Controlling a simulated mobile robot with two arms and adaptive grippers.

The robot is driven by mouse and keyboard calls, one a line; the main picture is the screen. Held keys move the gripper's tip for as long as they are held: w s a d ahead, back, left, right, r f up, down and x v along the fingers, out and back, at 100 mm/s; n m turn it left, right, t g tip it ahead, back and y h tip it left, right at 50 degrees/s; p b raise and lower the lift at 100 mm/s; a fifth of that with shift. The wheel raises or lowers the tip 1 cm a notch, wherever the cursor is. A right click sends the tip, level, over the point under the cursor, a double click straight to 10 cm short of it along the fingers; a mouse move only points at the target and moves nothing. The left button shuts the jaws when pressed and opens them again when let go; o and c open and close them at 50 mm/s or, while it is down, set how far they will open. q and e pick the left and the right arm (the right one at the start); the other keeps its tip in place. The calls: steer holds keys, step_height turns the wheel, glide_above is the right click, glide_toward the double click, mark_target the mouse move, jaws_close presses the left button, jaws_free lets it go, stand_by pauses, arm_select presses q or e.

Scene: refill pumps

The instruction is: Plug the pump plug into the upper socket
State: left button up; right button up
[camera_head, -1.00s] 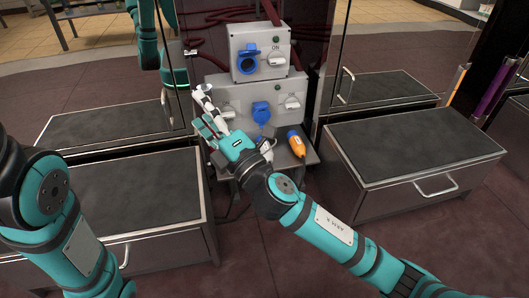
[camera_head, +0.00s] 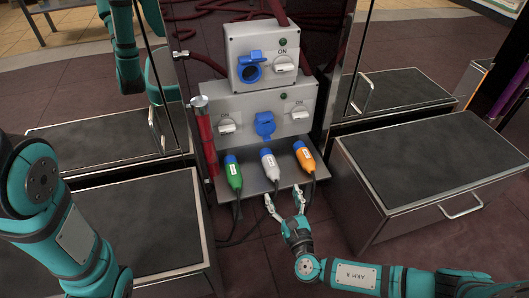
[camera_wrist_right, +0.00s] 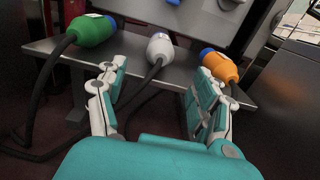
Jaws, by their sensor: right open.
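Three plugs lie on the grey shelf (camera_head: 256,184): a green one (camera_head: 234,174), a white one (camera_head: 269,164) and an orange one (camera_head: 304,157), each with a blue end and a dark cable. The upper socket (camera_head: 249,70) is blue, on the upper grey box, with its cover apparently raised. My right gripper (camera_head: 285,198) is open and empty at the shelf's front edge. In the right wrist view its spread fingers (camera_wrist_right: 155,95) point toward the white plug (camera_wrist_right: 160,48), whose cable passes between them in the picture. My left gripper is out of view.
The lower box has a blue socket (camera_head: 264,125) and two white switches. The upper box has an ON switch (camera_head: 285,65). A red tube (camera_head: 207,142) stands left of the shelf. Dark-topped cabinets flank it left and right (camera_head: 425,150). Cables hang below the shelf.

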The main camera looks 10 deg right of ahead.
mark_target(276, 180)
stand_by(0.3)
steer(key=w+b, duration=0.3)
steer(key=w, duration=0.5)
steer(key=shift+a, duration=0.1)
steer(key=shift+w, duration=0.55)
stand_by(0.7)
